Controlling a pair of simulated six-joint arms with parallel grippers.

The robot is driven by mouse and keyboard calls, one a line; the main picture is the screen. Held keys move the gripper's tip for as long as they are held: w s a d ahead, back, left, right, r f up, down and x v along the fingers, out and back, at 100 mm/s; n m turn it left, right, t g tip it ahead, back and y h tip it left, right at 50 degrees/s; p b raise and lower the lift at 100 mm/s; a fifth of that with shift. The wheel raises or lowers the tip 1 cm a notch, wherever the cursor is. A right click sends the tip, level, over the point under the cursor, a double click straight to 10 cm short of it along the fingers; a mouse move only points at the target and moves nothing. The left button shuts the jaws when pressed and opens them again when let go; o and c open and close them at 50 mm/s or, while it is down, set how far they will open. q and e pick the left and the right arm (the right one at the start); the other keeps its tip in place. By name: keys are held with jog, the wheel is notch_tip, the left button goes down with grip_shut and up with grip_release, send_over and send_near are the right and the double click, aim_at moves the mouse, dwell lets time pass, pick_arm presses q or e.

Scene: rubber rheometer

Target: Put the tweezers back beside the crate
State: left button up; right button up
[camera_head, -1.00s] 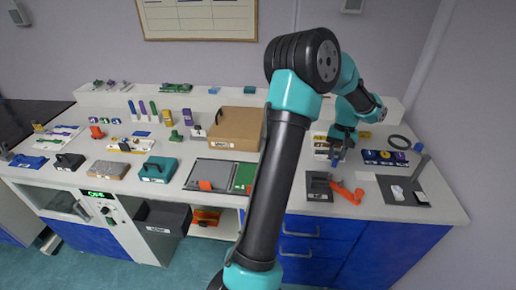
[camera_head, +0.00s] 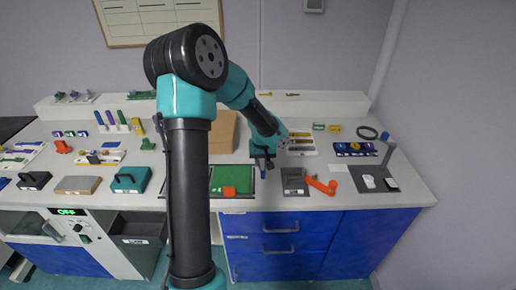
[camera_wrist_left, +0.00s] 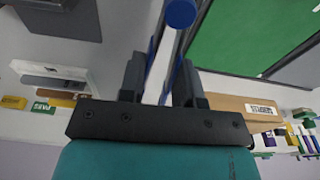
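My left gripper (camera_head: 262,162) is over the bench, between the green mat (camera_head: 232,180) and a grey block. The tweezers also show in the head view as a small blue piece (camera_head: 263,173) hanging below the gripper. The brown cardboard crate (camera_head: 224,128) stands behind and left of the gripper, partly hidden by my arm. Its labelled side shows in the wrist view (camera_wrist_left: 235,104). My right gripper is not in view.
The grey block (camera_head: 294,180) and an orange tool (camera_head: 321,186) lie right of the gripper. A white tray with coloured strips (camera_head: 300,143) is behind them. A blue rack (camera_head: 355,149) and a dark plate stand farther right. Several coloured items fill the left side.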

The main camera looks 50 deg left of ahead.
pick_arm(q)
jog(key=w+a, duration=0.3)
jog(key=w+a+f, duration=0.1)
jog(key=w+a, duration=0.2)
jog(key=a, duration=0.1)
jog(key=w+a, duration=0.4)
jog(key=shift+w+a+f, duration=0.1)
jog(key=shift+a+f, duration=0.1)
jog(key=shift+a, duration=0.05)
jog(key=shift+a, duration=0.1)
jog(key=shift+w+a+f, duration=0.15)
jog(key=shift+w+f, duration=0.05)
jog(key=shift+f, duration=1.6)
jog(key=shift+f, duration=0.15)
jog(key=o, duration=0.5)
jog(key=shift+o, duration=0.2)
notch_tip(320, 180, up, 12)
jog(key=shift+s+d, duration=0.4)
jog(key=shift+d, duration=0.05)
